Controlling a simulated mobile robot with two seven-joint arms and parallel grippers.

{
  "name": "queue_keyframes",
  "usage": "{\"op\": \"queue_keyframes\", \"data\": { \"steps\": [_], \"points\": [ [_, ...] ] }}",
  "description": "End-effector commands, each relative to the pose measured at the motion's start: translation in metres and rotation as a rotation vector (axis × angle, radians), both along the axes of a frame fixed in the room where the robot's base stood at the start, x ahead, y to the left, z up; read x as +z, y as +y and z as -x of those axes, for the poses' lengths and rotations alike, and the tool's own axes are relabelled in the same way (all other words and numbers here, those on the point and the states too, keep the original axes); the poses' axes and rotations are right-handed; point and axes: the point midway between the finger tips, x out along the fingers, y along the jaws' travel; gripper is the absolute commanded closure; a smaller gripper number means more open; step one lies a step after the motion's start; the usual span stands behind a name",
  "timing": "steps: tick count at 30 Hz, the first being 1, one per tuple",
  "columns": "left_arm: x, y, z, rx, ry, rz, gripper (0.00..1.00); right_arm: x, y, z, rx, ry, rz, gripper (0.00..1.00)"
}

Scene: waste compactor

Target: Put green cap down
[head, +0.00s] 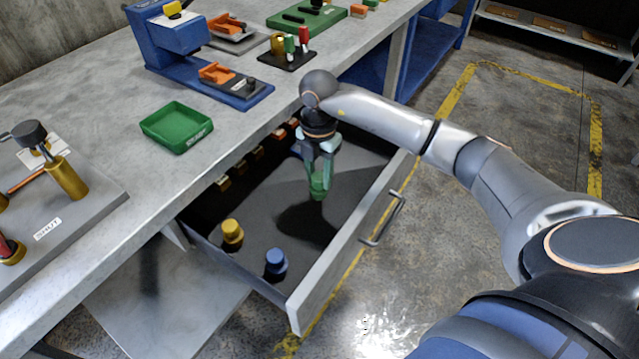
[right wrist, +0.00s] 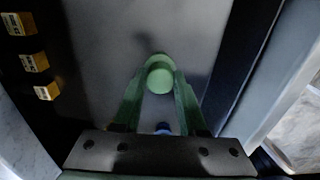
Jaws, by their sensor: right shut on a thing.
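The green cap (head: 319,182) is between the fingers of my right gripper (head: 319,172), which is shut on it. The gripper points down inside the open drawer (head: 334,253), and a dark shadow lies on the drawer floor below and left of it. In the right wrist view the green cap (right wrist: 160,75) sits between the fingertips of the gripper (right wrist: 160,85). Whether the cap touches the drawer floor is hard to tell. My left gripper does not show.
A yellow cap (head: 232,232) and a blue cap (head: 275,262) stand in the drawer's near left part. Small blocks line the drawer's back wall. A green tray (head: 177,127) is on the workbench (head: 120,100). The drawer floor around the gripper is clear.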

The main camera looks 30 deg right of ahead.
Motion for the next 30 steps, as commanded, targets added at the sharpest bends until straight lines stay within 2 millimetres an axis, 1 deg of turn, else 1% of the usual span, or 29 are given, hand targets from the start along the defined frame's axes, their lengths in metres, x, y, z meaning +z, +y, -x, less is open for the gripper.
{"op": "queue_keyframes", "data": {
  "steps": [1, 3, 6, 16, 17, 24, 25, 30],
  "points": [
    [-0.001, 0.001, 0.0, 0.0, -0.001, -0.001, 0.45, -0.008, -0.004, 0.0, -0.003, 0.003, 0.001, 1.0],
    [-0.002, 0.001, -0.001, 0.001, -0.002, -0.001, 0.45, -0.021, -0.002, 0.001, -0.001, 0.004, 0.001, 1.0],
    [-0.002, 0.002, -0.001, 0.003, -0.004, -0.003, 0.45, -0.032, -0.002, 0.0, -0.001, 0.003, 0.0, 1.0],
    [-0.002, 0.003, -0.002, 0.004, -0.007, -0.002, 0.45, -0.035, -0.002, 0.0, -0.001, 0.001, 0.001, 1.0],
    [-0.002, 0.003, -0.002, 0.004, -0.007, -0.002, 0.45, -0.036, -0.002, 0.0, -0.001, 0.001, 0.001, 0.58],
    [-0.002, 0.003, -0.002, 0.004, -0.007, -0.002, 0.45, -0.035, -0.002, 0.0, -0.001, 0.001, 0.001, 0.31],
    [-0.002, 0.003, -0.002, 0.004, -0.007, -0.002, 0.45, -0.035, -0.002, 0.0, -0.001, 0.001, 0.001, 0.29],
    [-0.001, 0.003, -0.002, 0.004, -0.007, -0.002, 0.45, -0.035, -0.002, 0.0, -0.001, 0.001, 0.001, 0.29]
  ]
}}
